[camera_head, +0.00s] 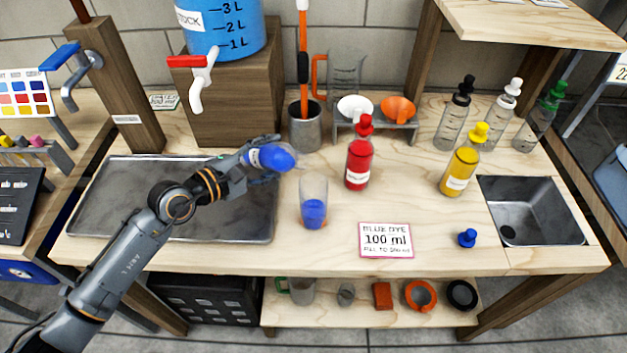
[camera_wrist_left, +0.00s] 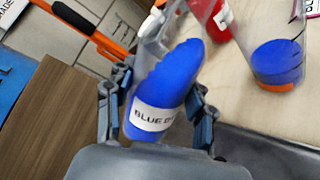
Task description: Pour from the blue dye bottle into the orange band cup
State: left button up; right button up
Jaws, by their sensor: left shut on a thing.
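My left gripper (camera_head: 262,162) is shut on the blue dye bottle (camera_head: 277,157) and holds it tilted well over, its neck end toward the right, above and behind the cup. In the left wrist view the bottle (camera_wrist_left: 173,85) lies between the fingers with its label partly readable. The orange band cup (camera_head: 314,203) stands upright on the bench, clear-walled, with blue liquid in its lower part and an orange band at its base. The cup (camera_wrist_left: 277,65) also shows in the left wrist view. I cannot tell whether liquid is flowing. My right gripper is not in view.
A red bottle (camera_head: 359,159) stands close behind the cup, to the right. A card (camera_head: 386,239) reads blue dye, 100 ml. A blue cap (camera_head: 467,238) lies near a sink (camera_head: 520,217). A yellow bottle (camera_head: 462,166) stands further right. A metal tray (camera_head: 112,200) lies left.

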aim_at(271, 145)
pick_arm(q)
jog(key=shift+w+a+r+m+p, duration=0.1)
jog(key=shift+w+r+m+p, duration=0.05)
jog(key=shift+r+m+p, duration=0.65)
dwell(1.8)
jog(key=shift+s+d+r+m+t+y+p, duration=0.1)
jog(key=shift+d+r+m+t+y+p, duration=0.1)
jog(key=shift+r+m+p, duration=0.25)
jog(key=shift+s+d+r+m+t+y+p, duration=0.1)
jog(key=shift+r+m+y+p, duration=0.15)
jog(key=shift+r+p, duration=0.35)
dwell(1.8)
